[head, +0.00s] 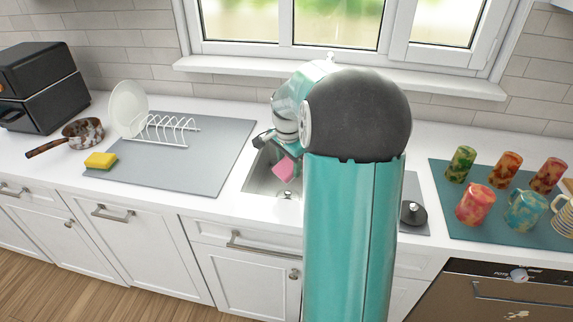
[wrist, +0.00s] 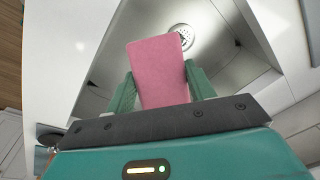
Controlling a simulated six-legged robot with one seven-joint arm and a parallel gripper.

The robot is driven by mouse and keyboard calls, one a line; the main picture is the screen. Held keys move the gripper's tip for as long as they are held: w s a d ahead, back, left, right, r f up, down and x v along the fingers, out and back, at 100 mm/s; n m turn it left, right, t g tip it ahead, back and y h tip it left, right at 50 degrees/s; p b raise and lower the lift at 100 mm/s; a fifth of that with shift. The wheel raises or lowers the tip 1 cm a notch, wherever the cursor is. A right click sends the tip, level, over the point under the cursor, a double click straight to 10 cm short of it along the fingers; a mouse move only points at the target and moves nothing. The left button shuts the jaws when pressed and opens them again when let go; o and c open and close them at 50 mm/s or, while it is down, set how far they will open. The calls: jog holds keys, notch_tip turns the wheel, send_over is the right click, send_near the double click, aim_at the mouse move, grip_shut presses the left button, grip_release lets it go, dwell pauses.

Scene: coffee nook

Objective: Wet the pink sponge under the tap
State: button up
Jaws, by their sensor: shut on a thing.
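The pink sponge (head: 284,169) is held in my gripper (head: 283,160) over the sink (head: 262,181) in the head view. In the wrist view the pink sponge (wrist: 158,68) stands between the two green fingers of my gripper (wrist: 160,88), which are shut on it. The steel sink basin (wrist: 120,72) lies beyond the sponge, with its round drain (wrist: 183,36) just past the sponge's upper right corner. I cannot make out the tap; my arm covers much of the sink area in the head view. I cannot tell whether the sponge is wet.
Left of the sink, a grey mat (head: 215,165) carries a white dish rack (head: 165,131), a plate (head: 129,107) and a yellow sponge (head: 101,160). A pan (head: 83,131) sits farther left. Several colourful cups stand on a teal mat (head: 447,190) at the right.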

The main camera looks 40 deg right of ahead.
jog(key=w+d+f, duration=0.1)
jog(key=d+f, duration=0.1)
jog(key=d, duration=0.9)
jog(key=shift+w+d, duration=0.3)
jog(key=shift+w, duration=0.1)
jog(key=shift+f, duration=0.1)
dwell(0.3)
jog(key=shift+s+a, duration=0.25)
jog(key=shift+a, duration=1.1)
jog(key=shift+s+a, duration=0.2)
jog(key=shift+a, duration=1.1)
jog(key=shift+s+a, duration=0.25)
jog(key=shift+a, duration=1.1)
jog(key=shift+s+a+r, duration=0.2)
jog(key=shift+a+r, duration=0.8)
jog(key=shift+a, duration=0.25)
jog(key=shift+s+a+r, duration=0.2)
jog(key=shift+a+r, duration=0.8)
jog(key=shift+a, duration=0.2)
